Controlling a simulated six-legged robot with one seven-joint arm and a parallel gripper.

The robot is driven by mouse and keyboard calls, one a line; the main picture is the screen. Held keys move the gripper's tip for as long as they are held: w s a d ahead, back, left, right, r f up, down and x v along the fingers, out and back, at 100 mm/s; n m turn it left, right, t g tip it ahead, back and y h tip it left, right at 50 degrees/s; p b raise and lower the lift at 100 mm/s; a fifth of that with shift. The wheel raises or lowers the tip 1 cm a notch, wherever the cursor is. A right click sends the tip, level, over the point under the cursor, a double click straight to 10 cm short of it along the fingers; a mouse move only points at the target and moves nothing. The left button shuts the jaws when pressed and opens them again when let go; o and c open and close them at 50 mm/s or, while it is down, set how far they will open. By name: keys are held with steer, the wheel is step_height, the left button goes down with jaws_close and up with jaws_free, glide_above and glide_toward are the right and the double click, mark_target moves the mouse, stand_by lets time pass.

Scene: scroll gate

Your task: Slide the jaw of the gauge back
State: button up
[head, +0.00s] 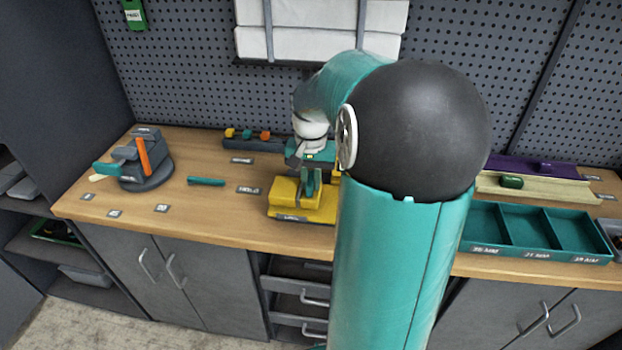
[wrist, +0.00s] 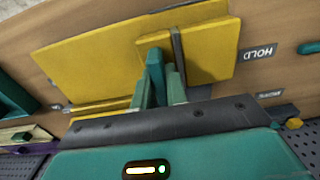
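The gauge is a yellow block-like fixture (head: 285,210) on the bench, left of my arm in the head view. In the wrist view it shows as a long yellow slab (wrist: 90,65) and a second, raised yellow block (wrist: 212,50). A thin dark upright piece (wrist: 177,48) stands against that raised block; I cannot tell whether it belongs to the jaw. My gripper (head: 312,178) is down at the gauge. In the wrist view its teal fingers (wrist: 163,75) are close together beside the dark piece. Whether they touch or grip it is unclear.
A grey vise-like device (head: 145,165) with an orange bar stands at the left. A teal stick (head: 206,181) and a HOLD label (head: 249,190) lie left of the gauge. A teal compartment tray (head: 540,250) is at the right. A pegboard (head: 200,60) closes off the back.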

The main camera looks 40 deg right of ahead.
jaws_close()
steer(key=s+d, duration=0.4)
steer(key=s, duration=0.1)
steer(key=s+d, duration=0.2)
steer(key=s, duration=0.1)
steer(key=shift+s+d, duration=0.15)
steer(key=shift+d, duration=0.05)
steer(key=o, duration=0.8)
jaws_free()
steer(key=shift+s+d, duration=0.1)
steer(key=shift+s, duration=0.05)
steer(key=shift+w+r, duration=0.2)
steer(key=shift+r, duration=0.2)
step_height(320, 180, up, 13)
steer(key=shift+r, duration=0.1)
